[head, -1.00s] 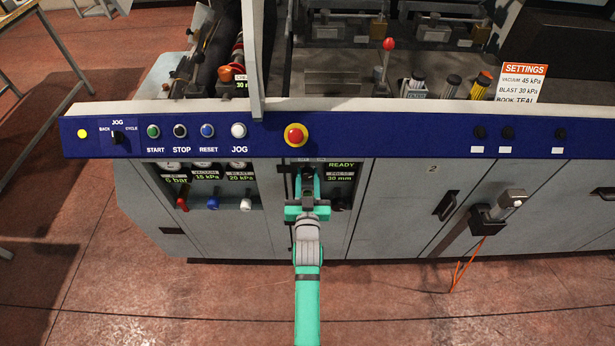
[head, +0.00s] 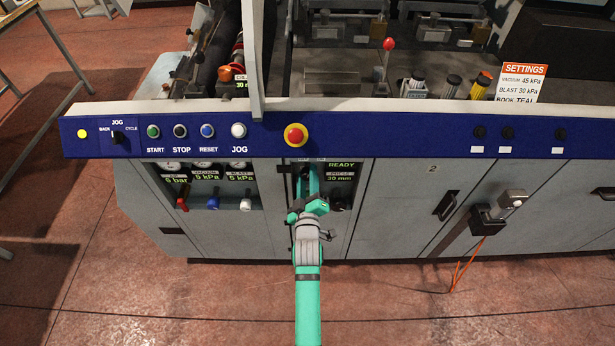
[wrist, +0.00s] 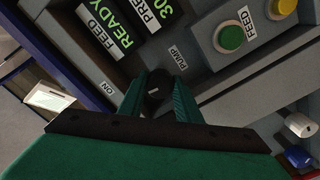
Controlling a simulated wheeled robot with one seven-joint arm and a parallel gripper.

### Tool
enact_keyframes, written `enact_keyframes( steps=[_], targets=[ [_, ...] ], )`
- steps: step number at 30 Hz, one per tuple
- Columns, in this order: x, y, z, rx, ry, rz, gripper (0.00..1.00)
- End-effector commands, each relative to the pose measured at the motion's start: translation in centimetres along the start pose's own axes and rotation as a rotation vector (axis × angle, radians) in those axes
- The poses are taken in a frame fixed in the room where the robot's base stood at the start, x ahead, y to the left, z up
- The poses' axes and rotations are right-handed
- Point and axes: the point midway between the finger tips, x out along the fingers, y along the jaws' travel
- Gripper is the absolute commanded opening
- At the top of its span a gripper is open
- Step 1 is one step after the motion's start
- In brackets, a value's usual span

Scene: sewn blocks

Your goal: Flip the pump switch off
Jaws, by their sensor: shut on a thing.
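The pump switch (wrist: 156,80) is a dark round knob with a small light mark, in the middle of the wrist view. The PUMP label (wrist: 177,58) is beside it, and an ON label (wrist: 106,88) is to its left. My gripper (wrist: 158,100) is shut on the switch, one green finger on each side of it. In the head view my gripper (head: 307,190) is turned at the recess under the blue rail and hides the switch. The switch's exact angle is hard to read.
Green (wrist: 230,38) and yellow (wrist: 281,8) feed buttons are close by on the panel. A red emergency button (head: 295,135) is on the blue rail (head: 370,135) above. Small gauges (head: 207,180) and red, blue and white valves are to the left.

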Motion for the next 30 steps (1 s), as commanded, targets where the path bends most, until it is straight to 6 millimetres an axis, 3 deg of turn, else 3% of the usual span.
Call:
enact_keyframes(
  steps=[12,27,28,30],
  targets=[
    [-0.04,-0.15,-0.07,-0.166,0.001,-0.002,0.08],
    [-0.04,-0.17,-0.06,-0.184,0.001,-0.003,0.08],
    [-0.04,-0.17,-0.06,-0.184,0.001,-0.003,0.35],
    [-0.04,-0.16,-0.05,-0.183,0.001,-0.002,0.49]
  ],
)
